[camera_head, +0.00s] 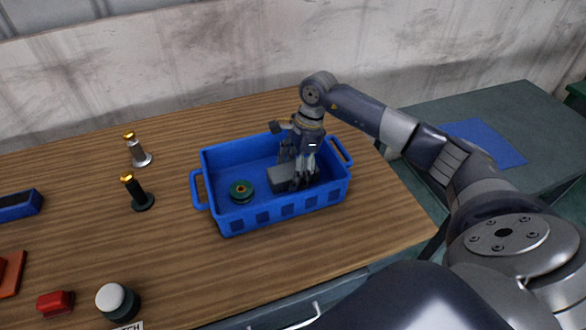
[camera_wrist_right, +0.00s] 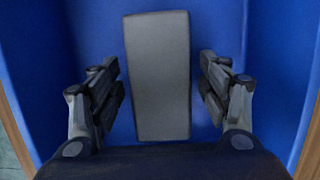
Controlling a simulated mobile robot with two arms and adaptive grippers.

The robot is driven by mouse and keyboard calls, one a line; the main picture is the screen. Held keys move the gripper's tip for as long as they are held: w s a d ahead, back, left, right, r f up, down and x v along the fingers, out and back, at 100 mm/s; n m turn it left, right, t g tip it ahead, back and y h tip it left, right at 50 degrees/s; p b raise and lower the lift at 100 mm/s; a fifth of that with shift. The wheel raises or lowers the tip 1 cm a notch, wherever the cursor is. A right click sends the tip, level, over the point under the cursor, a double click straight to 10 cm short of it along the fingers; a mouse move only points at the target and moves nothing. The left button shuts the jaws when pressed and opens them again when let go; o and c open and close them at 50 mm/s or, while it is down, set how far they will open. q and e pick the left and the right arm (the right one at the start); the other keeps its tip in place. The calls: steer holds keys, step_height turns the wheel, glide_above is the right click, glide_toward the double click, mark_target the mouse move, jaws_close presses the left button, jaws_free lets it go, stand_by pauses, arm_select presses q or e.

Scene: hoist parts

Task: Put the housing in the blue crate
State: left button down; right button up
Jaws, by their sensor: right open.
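The blue crate (camera_head: 276,213) stands on the wooden table, and its blue inside fills most of the right wrist view (camera_wrist_right: 275,70). A grey block, which looks to be the housing (camera_head: 281,178), is inside the crate, right of its middle. In the right wrist view the housing (camera_wrist_right: 158,75) lies between my right gripper's fingers, with a gap on each side. My right gripper (camera_head: 304,180) reaches down into the crate and is open. Its fingers hide part of the housing in the head view. My left gripper is not in view.
A green round part (camera_head: 241,191) lies in the crate's left side. Left of the crate stand a silver post (camera_head: 139,152) and a black post (camera_head: 137,194). A white-topped button (camera_head: 112,298) and a red block (camera_head: 55,303) are near the front. A wall runs behind the table.

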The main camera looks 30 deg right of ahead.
steer(key=b+v, duration=0.2)
steer(key=v, duration=1)
steer(key=shift+b, duration=0.3)
steer(key=shift+r, duration=0.1)
